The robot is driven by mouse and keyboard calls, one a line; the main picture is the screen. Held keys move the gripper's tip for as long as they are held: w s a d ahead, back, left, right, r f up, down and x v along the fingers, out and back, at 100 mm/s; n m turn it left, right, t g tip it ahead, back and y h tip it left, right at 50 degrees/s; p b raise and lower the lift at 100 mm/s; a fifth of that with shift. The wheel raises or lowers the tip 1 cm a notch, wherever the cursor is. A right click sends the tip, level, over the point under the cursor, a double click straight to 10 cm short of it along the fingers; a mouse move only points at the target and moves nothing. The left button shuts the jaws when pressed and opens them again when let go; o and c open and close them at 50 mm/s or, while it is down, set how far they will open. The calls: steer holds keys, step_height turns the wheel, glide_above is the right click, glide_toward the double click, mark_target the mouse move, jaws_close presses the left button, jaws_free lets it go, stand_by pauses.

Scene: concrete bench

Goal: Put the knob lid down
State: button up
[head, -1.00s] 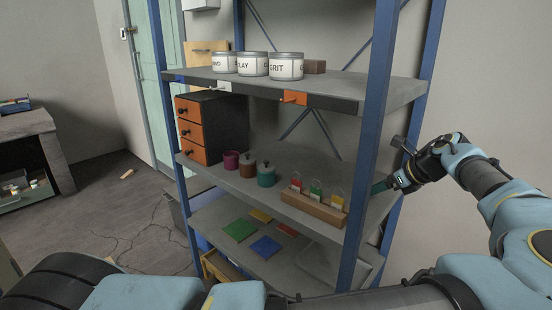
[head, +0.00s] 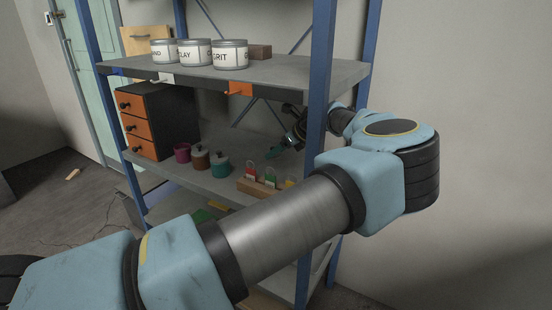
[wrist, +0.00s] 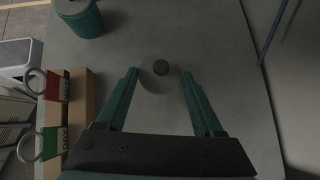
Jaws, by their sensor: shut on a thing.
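The knob lid (wrist: 151,80) is a grey disc with a dark round knob, seen from above in the wrist view. My gripper (wrist: 160,73) has its green fingers on either side of the lid and is shut on it. The lid is over the grey middle shelf (wrist: 225,60); I cannot tell whether it touches it. In the head view my gripper (head: 284,144) is over the right part of this shelf, behind the front post, and the lid is not clear there. A magenta pot (head: 182,152) with no visible lid stands left of a brown jar (head: 200,159) and a teal jar (head: 220,168).
A wooden block (head: 259,189) with coloured padlocks stands at the shelf front; it is left of my fingers in the wrist view (wrist: 82,100). The blue front post (head: 318,100) is close to my arm. An orange drawer box (head: 140,130) stands left. Bare shelf surrounds the lid.

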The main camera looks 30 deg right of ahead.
mark_target(279, 157)
steer(key=shift+w+a+f+p, duration=0.1)
steer(key=shift+w+f+p, duration=0.15)
steer(key=shift+f, duration=0.4)
steer(key=shift+w+a+f+p, duration=0.15)
steer(key=shift+f+p, duration=0.15)
steer(key=shift+f, duration=0.3)
steer(key=shift+d+f, duration=0.1)
steer(key=shift+f, duration=0.4)
steer(key=shift+f, duration=0.15)
steer(key=shift+f, duration=0.25)
steer(key=o, duration=1.5)
steer(key=shift+c, duration=0.2)
steer(key=shift+s+r, duration=0.1)
steer(key=shift+r, duration=0.45)
steer(key=b+v, duration=0.1)
steer(key=v, duration=0.6)
